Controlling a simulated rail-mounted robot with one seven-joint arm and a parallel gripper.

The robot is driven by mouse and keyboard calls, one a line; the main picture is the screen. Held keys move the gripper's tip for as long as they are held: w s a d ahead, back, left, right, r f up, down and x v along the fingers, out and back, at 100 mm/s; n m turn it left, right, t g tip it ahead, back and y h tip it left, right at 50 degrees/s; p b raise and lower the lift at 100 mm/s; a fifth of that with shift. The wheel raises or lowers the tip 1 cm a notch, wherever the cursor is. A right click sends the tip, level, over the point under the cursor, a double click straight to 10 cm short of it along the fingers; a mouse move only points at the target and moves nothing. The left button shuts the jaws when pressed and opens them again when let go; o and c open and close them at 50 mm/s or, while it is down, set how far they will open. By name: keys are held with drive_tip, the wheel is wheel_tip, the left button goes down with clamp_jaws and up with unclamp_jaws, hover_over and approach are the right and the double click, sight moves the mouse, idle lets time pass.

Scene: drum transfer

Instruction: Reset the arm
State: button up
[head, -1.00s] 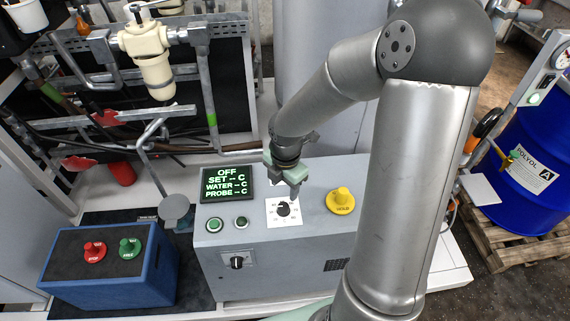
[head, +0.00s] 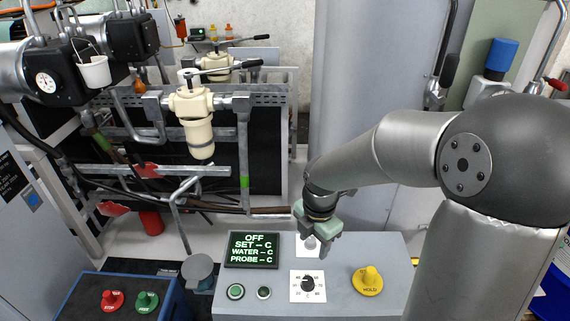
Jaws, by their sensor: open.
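My gripper (head: 312,250) hangs from my arm over the back part of the grey control box (head: 335,306). Its fingers point down, behind the black dial (head: 307,283) on its white scale plate. It is open, and no object shows between the fingers. A small pale round part of the box top shows by the fingers. The gap between gripper and box is hard to judge. My arm comes in from the right side of the picture.
The box carries a green-lettered display (head: 252,249) reading OFF and a yellow HOLD knob (head: 367,280). A blue box (head: 72,300) with red and green buttons is at the lower left. Cream filter housings (head: 196,122), pipes and a rack stand behind. A grey cabinet stands behind my arm.

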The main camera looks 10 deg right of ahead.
drive_tip(key=s+r+m+b, duration=0.3)
drive_tip(key=s+m, duration=1.3)
drive_tip(key=m, duration=0.7)
drive_tip(key=shift+s+m+t, duration=0.3)
drive_tip(key=shift+s+m, duration=0.1)
drive_tip(key=shift+a+r, duration=0.1)
drive_tip(key=shift+r, duration=0.05)
